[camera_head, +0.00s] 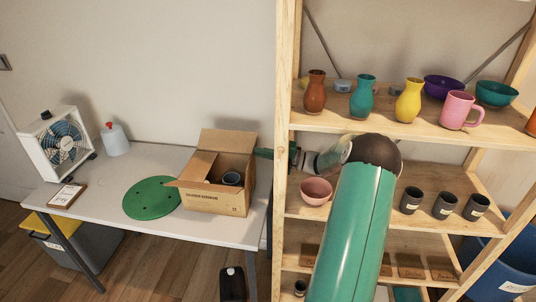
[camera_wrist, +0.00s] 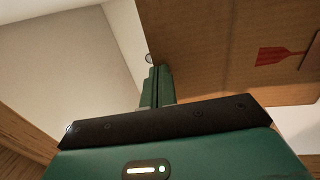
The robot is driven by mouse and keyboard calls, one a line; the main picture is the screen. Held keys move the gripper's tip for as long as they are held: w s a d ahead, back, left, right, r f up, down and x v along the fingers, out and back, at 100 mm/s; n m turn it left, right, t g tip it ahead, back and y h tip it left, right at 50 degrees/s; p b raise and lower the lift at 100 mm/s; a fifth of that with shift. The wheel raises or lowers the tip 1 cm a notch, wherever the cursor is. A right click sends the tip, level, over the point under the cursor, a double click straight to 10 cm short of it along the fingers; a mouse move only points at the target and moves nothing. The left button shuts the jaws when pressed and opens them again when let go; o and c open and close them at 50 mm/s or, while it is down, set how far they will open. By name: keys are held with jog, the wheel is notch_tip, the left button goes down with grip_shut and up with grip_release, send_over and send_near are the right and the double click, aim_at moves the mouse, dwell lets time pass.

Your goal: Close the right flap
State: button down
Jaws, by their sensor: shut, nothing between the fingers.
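An open cardboard box (camera_head: 214,200) stands on the table with its back flap (camera_head: 228,141) upright. A flap juts out at its front left. Dark cups (camera_head: 231,179) show inside. The right flap is hard to make out in the head view. My gripper (camera_head: 260,153) is just right of the box's upper right edge, with my green arm reaching from the right. In the wrist view my gripper (camera_wrist: 157,78) is shut and empty beside a brown cardboard face (camera_wrist: 215,45) with a red printed mark. I cannot tell whether the fingers touch the cardboard.
The white table (camera_head: 205,225) also holds a green disc (camera_head: 151,198), a fan (camera_head: 62,147), a white jug (camera_head: 115,140) and a small framed card (camera_head: 67,195). A wooden shelf (camera_head: 283,120) with vases, bowls and mugs stands close on the right, around my arm.

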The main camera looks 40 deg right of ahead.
jog(key=shift+w+a, duration=0.1)
dwell(0.3)
jog(key=x, duration=0.3)
jog(key=shift+w+a+r, duration=0.2)
jog(key=shift+w+r, duration=0.05)
jog(key=shift+r, duration=0.15)
jog(key=shift+w+a+f, duration=0.2)
jog(key=shift+w+a, duration=0.45)
jog(key=shift+w, duration=0.2)
jog(key=shift+w+a+f, duration=0.2)
jog(key=shift+w+a, duration=0.5)
jog(key=shift+w, duration=0.15)
